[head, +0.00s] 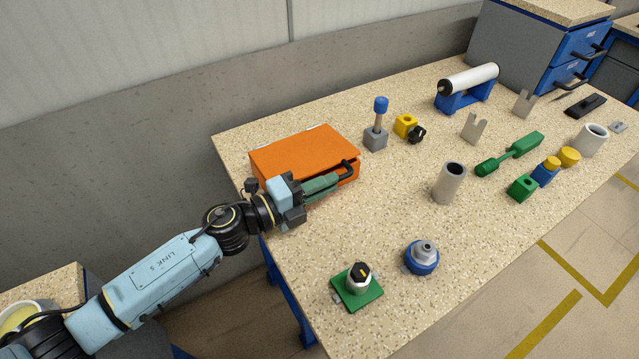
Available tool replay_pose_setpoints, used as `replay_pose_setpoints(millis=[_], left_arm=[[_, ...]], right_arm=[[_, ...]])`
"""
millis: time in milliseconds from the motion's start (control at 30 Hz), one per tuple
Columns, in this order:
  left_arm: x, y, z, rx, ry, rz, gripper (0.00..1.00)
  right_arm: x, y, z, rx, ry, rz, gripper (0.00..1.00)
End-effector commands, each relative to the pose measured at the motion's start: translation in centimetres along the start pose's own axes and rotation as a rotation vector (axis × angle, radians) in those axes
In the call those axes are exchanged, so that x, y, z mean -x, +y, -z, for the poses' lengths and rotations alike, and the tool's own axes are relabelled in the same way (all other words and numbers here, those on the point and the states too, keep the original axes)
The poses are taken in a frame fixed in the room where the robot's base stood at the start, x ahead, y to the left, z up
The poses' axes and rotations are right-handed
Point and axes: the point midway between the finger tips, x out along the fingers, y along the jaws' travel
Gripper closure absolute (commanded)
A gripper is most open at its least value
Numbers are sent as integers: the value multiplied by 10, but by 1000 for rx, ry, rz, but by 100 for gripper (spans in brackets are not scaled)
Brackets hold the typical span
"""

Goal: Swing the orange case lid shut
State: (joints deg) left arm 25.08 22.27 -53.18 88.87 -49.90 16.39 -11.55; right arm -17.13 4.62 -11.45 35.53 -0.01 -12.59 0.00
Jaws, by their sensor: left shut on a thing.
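The orange case (347,181) sits near the back left edge of the table. Its orange lid (303,149) lies over the body, nearly level, with a thin dark gap along the right part of its front edge. A black handle (349,167) sticks out at the front right. My left gripper (338,179) reaches along the front of the case from the left, its green fingers shut on the handle. The gripper hides much of the case's front. My right gripper is not in view.
A grey block with a blue-topped post (376,138) and a yellow block (405,125) stand right of the case. A grey tube (448,184), a blue round part (421,259) and a green plate (357,292) stand nearer. The table between them is clear.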

Motion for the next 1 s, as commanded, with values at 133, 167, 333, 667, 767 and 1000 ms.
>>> replay_pose_setpoints(millis=[133,167,333,667,767,1000], left_arm=[[1,-1,0,0,0,1,100],[1,-1,0,0,0,1,100],[1,-1,0,0,0,1,66],[4,0,0,1,-1,1,66],[14,0,-1,2,-2,-1,66],[65,2,0,2,-2,-3,66]], right_arm=[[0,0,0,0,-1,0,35],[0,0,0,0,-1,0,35],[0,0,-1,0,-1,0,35],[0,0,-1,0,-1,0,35],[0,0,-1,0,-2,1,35],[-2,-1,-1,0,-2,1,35]])
